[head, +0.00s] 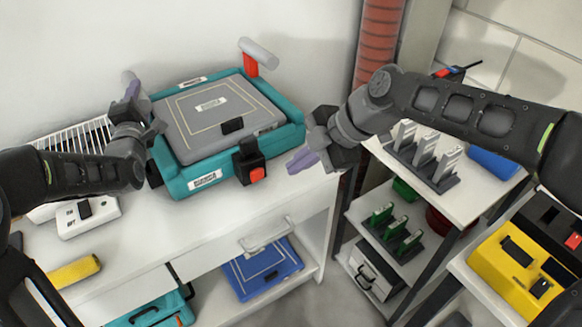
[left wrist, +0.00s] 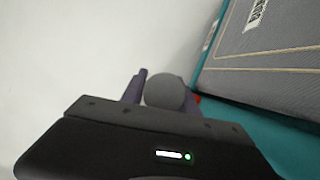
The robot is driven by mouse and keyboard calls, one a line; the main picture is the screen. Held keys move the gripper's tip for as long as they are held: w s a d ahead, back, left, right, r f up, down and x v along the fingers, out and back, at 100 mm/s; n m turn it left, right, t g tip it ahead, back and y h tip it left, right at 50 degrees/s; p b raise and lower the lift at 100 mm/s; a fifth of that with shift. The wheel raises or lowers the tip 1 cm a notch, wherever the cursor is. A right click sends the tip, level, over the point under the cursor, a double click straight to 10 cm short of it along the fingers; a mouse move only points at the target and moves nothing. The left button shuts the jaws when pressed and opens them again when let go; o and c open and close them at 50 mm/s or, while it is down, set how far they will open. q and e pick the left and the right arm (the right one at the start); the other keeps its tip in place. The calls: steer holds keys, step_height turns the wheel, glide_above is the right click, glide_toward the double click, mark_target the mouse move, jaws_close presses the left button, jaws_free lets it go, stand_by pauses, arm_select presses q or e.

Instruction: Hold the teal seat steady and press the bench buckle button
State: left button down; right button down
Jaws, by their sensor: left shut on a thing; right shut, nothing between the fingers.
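The teal seat (head: 290,135) with a grey padded top (head: 205,125) sits on the white bench. My left gripper (head: 131,92) is at its far left side, shut on a grey rounded handle end. This handle (left wrist: 165,92) shows between the fingers in the left wrist view, with a bit of red beside it. A black buckle with a red button (head: 257,175) is on the seat's front side. My right gripper (head: 302,160) is shut and empty, to the right of the buckle and apart from it.
A grey handle on a red post (head: 258,55) stands at the seat's back right corner. A white box with a black switch (head: 88,216) and a yellow object (head: 73,272) lie at left. Shelves with grey racks (head: 425,160) and a yellow case (head: 510,265) stand at right.

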arm_select(q)
steer(key=shift+a, duration=0.25)
steer(key=c, duration=1.1)
jaws_free()
steer(key=shift+s, duration=0.1)
steer(key=shift+o, duration=1.3)
steer(key=shift+d, duration=0.1)
steer(key=s+d, duration=0.2)
steer(key=s, duration=0.9)
steer(key=shift+s+f, duration=0.3)
steer(key=shift+s, duration=0.1)
